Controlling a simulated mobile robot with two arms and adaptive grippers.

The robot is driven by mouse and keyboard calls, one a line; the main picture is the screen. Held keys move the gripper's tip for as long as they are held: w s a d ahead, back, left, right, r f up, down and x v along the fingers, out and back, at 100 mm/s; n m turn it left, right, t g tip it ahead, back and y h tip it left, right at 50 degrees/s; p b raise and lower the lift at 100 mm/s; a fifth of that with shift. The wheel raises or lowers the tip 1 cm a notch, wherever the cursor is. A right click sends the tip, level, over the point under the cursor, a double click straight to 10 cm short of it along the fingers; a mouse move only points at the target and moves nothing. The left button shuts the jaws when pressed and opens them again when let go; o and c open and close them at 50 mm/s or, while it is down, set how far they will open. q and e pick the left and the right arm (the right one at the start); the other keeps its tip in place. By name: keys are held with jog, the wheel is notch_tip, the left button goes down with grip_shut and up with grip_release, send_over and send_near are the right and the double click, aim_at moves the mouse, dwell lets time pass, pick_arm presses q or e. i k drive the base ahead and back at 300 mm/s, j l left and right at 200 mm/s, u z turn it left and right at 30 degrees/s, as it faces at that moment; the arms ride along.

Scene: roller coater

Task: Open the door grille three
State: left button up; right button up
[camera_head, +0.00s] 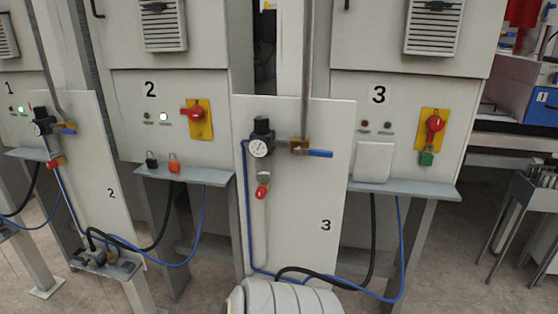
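Cabinet three (470,110) stands right of centre, marked with a black "3". On its upper door panel is a louvred grille (434,24), cut off by the top edge of the view. The panel looks closed. A small part of a black handle (347,4) shows at the top, on the left side of this panel. Neither of my grippers is in view.
A red switch (435,124) and green padlock (426,158) sit on cabinet three, above a grey shelf (420,190). A gauge board (300,200) with a vertical pipe (306,70) stands left of it. Cabinet two (135,130) is further left. A metal stand (525,210) is at right.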

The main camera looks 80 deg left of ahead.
aim_at(432, 27)
jog(key=k+l+u, duration=0.1)
jog(key=u, duration=2.85)
